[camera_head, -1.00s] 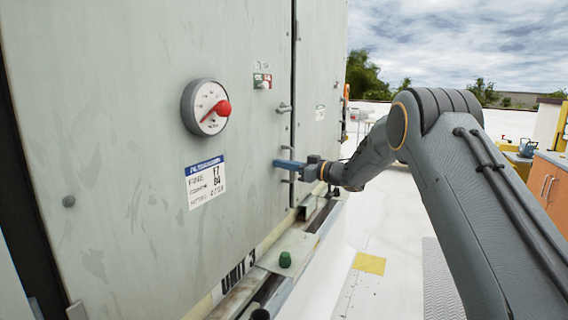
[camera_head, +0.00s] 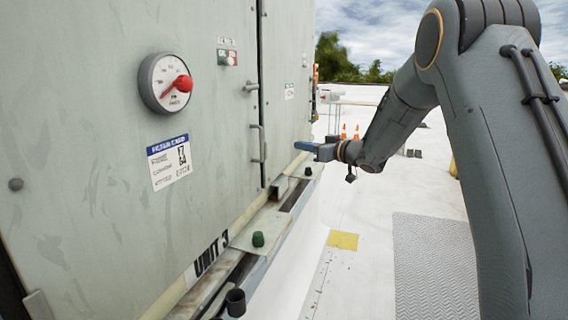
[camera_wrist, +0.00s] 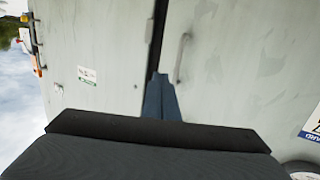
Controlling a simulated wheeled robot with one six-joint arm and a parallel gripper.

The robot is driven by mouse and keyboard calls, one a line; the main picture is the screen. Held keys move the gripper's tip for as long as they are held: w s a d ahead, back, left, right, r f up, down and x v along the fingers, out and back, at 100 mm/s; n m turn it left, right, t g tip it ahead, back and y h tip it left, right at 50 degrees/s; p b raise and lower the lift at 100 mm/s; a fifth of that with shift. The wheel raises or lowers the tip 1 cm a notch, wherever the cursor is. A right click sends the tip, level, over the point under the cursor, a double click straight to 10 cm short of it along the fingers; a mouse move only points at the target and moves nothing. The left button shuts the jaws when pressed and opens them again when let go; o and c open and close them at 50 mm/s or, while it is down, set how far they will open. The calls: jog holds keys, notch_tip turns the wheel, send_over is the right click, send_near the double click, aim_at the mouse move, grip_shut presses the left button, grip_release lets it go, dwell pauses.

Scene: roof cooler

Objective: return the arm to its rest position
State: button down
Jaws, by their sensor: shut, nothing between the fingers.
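My gripper (camera_head: 303,147) is at the end of my bent arm, to the right of the grey-green cooler cabinet (camera_head: 90,90). Its blue-grey fingers are closed together with nothing between them, and they point left toward the cabinet. In the head view a gap shows between the fingertips and the door handle (camera_head: 258,143). In the wrist view the shut fingers (camera_wrist: 160,95) point at the dark door seam, with the handle (camera_wrist: 182,57) just right of them.
The cabinet carries a dial with a red pointer (camera_head: 165,82), a label (camera_head: 169,162) and a green knob (camera_head: 258,239) on its lower ledge. The white roof right of the cabinet is open, with a yellow patch (camera_head: 342,240) and a grey mat (camera_head: 435,265).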

jog(key=s+d+f+m+g+h, duration=0.2)
jog(key=s+d+f+m+h, duration=0.2)
jog(key=s+d+f+h, duration=0.4)
jog(key=s+d+f+m+g+h, duration=0.1)
jog(key=s+d+f+m+h, duration=0.25)
jog(key=s+d, duration=0.4)
jog(key=s+a+f+g, duration=0.1)
jog(key=s+f+g, duration=0.1)
jog(key=s, duration=0.9)
jog(key=s+f+m+g, duration=0.1)
jog(key=s+f+g, duration=0.2)
jog(key=s, duration=0.9)
jog(key=s+a+f+g, duration=0.1)
jog(key=s+f+g, duration=0.2)
jog(key=s, duration=0.8)
jog(key=shift+s+a+g, duration=0.25)
jog(key=shift+a+g, duration=0.05)
jog(key=shift+g, duration=0.2)
